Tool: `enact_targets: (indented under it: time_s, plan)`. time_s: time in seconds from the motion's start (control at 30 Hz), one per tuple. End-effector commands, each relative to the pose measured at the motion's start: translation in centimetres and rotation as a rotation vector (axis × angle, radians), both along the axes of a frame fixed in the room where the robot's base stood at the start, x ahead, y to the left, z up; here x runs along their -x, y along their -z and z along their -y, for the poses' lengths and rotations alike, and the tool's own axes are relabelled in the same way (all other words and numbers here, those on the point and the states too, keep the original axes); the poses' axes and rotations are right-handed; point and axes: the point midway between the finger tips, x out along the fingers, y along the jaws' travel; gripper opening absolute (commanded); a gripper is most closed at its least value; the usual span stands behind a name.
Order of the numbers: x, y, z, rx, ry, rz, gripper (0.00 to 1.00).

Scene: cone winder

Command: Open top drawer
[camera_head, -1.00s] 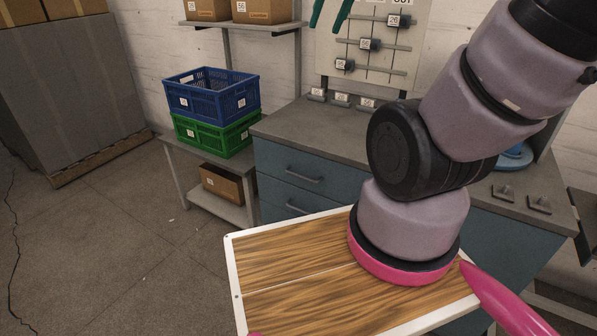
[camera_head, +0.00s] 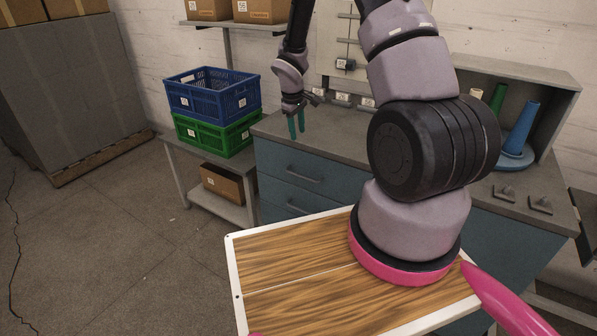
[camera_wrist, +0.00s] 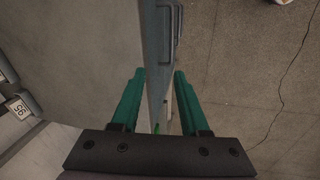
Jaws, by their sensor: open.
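The top drawer (camera_head: 290,163) is the upper blue drawer front under the grey worktop, and it is shut. Its grey bar handle (camera_head: 304,175) is in clear view. My gripper (camera_head: 297,137) points down with green fingers apart and empty. In the head view it appears over the worktop's front left part, above the handle and apart from it. In the wrist view the open gripper (camera_wrist: 157,102) straddles the line of the worktop's front edge, seen from above. Bar handles (camera_wrist: 177,22) stick out from the drawer fronts beyond the fingertips; which one is the top drawer's is unclear.
A lower drawer handle (camera_head: 298,207) shows below. Blue (camera_head: 212,95) and green crates (camera_head: 214,136) stand on a side table to the left. Small labelled blocks (camera_head: 342,98) line the worktop's back. A blue cone (camera_head: 522,128) stands at right. The floor (camera_head: 120,230) at left is clear.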

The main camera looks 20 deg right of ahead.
Motion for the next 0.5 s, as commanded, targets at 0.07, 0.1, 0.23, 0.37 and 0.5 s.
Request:
enact_targets:
  time_s: [0.07,0.1,0.23,0.37,0.5]
  plan:
    - [0.0,3.6,-0.3,0.005,-0.052,-0.034,0.45]
    - [0.0,4.8,-0.5,0.006,-0.072,-0.043,0.45]
    - [0.1,7.0,-0.7,0.007,-0.112,-0.061,0.45]
    - [0.1,8.1,-0.7,0.007,-0.122,-0.066,0.45]
    - [0.0,10.0,-0.4,0.007,-0.122,-0.068,0.45]
